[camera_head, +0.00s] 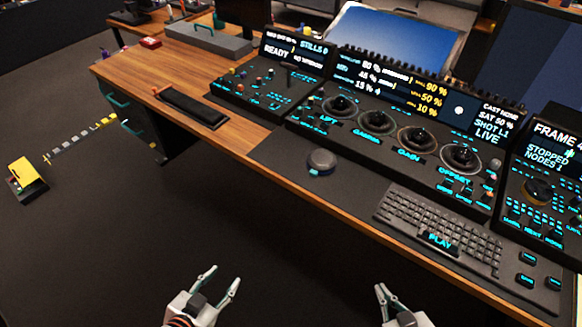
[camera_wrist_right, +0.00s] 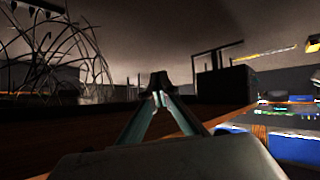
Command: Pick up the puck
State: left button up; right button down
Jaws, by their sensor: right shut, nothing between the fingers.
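The puck (camera_head: 321,161) is a small dark round disc with a grey top. It lies flat on the dark mat (camera_head: 275,152) near the desk's front edge, left of the keyboard. My left gripper (camera_head: 224,274) is at the bottom of the head view, in front of the desk, with its fingers apart and nothing between them. My right gripper (camera_head: 382,291) is also low in the head view, well short of the puck. In the right wrist view its fingers (camera_wrist_right: 160,98) meet at the tips and hold nothing. The puck is not visible in that wrist view.
A keyboard (camera_head: 440,232) lies right of the puck. Behind the puck stands the control panel with several trackballs (camera_head: 377,119). A black padded rest (camera_head: 190,106) lies on the wooden desk (camera_head: 141,78) at left. A yellow-topped object (camera_head: 24,172) is on the floor. Space around the puck is clear.

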aim_at(323, 161)
jog(key=j+z, duration=0.35)
jog(key=j, duration=0.2)
jog(key=j+z, duration=0.3)
jog(key=j, duration=0.25)
jog(key=j+z, duration=0.35)
jog(key=j, duration=0.2)
